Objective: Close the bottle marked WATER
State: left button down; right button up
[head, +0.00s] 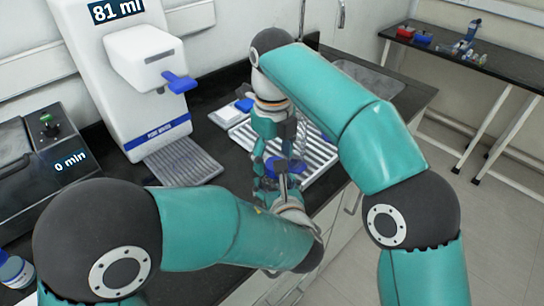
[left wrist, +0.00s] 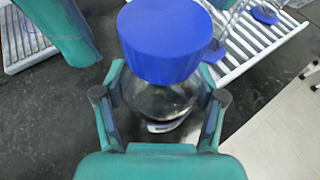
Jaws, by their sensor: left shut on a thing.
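A clear glass bottle (left wrist: 160,103) stands between the fingers of my left gripper (left wrist: 161,82), which is shut on its body. A blue cap (left wrist: 160,40) is at the top of the bottle; whether it is screwed tight cannot be told. The cap also shows in the head view (head: 287,165), partly hidden by my arms. No WATER marking is readable. My left gripper (head: 280,186) is low in the middle of the head view. My right gripper (head: 275,150) points down close to the cap; its fingers are too small and covered to read.
A white drying rack (head: 318,155) lies on the dark counter behind the grippers. A water dispenser (head: 125,75) reading 81 ml and a grey machine (head: 40,160) reading 0 min stand to the left. Another blue-capped bottle (head: 16,273) is at the lower left edge.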

jog(key=shift+r, duration=1.95)
jog(key=shift+c, duration=0.2)
